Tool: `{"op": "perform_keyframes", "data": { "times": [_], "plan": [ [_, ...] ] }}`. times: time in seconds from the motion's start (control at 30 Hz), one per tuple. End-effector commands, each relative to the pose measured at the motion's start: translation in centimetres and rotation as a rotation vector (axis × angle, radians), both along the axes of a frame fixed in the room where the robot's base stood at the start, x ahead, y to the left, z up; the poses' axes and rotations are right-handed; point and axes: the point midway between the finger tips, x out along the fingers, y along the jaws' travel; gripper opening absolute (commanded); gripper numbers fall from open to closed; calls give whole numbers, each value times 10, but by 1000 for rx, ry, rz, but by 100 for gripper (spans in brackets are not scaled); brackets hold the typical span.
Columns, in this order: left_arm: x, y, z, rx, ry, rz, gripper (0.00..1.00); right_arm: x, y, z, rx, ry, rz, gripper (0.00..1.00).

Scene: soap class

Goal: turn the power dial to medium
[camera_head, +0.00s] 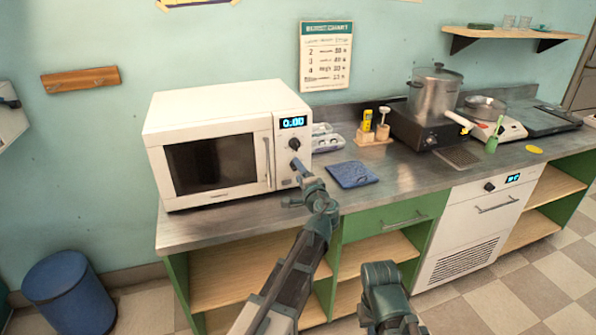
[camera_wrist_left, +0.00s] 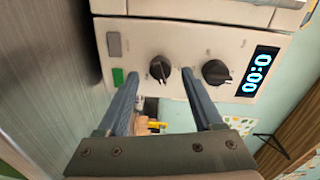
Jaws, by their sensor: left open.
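The white microwave (camera_head: 205,125) stands on the counter's left part, its display (camera_head: 292,122) reading 0:00. Its black upper dial (camera_head: 294,143) shows below the display. In the left wrist view, tilted sideways, the panel has a dial (camera_wrist_left: 217,72) nearer the display and a second dial (camera_wrist_left: 160,69) farther from it. Their labels are too small to read. My left gripper (camera_head: 294,184) is open and empty at the lower panel. Its fingers (camera_wrist_left: 160,78) sit on either side of the second dial in the picture; contact cannot be told. The right gripper's fingers are out of view.
A pot (camera_head: 434,95) stands farther right on a dark cooker. A grey and a green button (camera_wrist_left: 118,76) sit beside the dials.

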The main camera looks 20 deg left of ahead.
Motion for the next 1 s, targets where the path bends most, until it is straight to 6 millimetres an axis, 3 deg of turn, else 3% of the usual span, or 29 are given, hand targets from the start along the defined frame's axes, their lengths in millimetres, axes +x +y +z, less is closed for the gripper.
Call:
{"op": "perform_keyframes", "data": {
  "times": [0.3,0.5,0.7,1.0],
  "plan": [
    [-62,-37,4,0,0,-3,68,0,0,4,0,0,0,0],
    [-89,-56,6,0,0,-3,68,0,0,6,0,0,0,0],
    [-102,-66,7,0,0,-1,68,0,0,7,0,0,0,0],
    [-104,-67,7,0,0,1,68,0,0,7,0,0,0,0]
  ]
}}
